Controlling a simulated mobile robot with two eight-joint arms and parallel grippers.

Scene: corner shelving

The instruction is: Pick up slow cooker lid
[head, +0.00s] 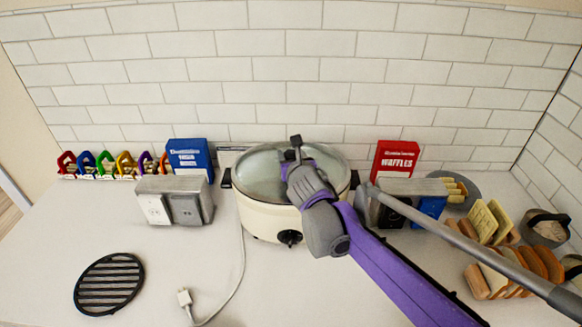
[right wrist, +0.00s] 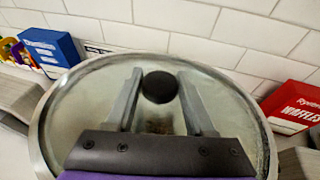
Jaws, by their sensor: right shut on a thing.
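The slow cooker (head: 262,222) is a cream pot with a dark front dial, standing against the tiled wall. Its round glass lid (head: 256,170) appears to sit on the pot's rim; whether there is a small gap cannot be told. My right gripper (head: 296,148) reaches over the lid from the lower right, shut on the lid's black knob. In the right wrist view the two fingers stand on either side of the knob (right wrist: 159,87), and the glass lid (right wrist: 90,105) spreads below them. My left gripper is not in view.
Grey metal boxes (head: 155,207) and a blue box (head: 190,157) stand left of the cooker. A red waffles box (head: 395,158) and bread slices (head: 495,221) are at right. A black round grate (head: 109,284) and a white cord (head: 239,268) lie in front.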

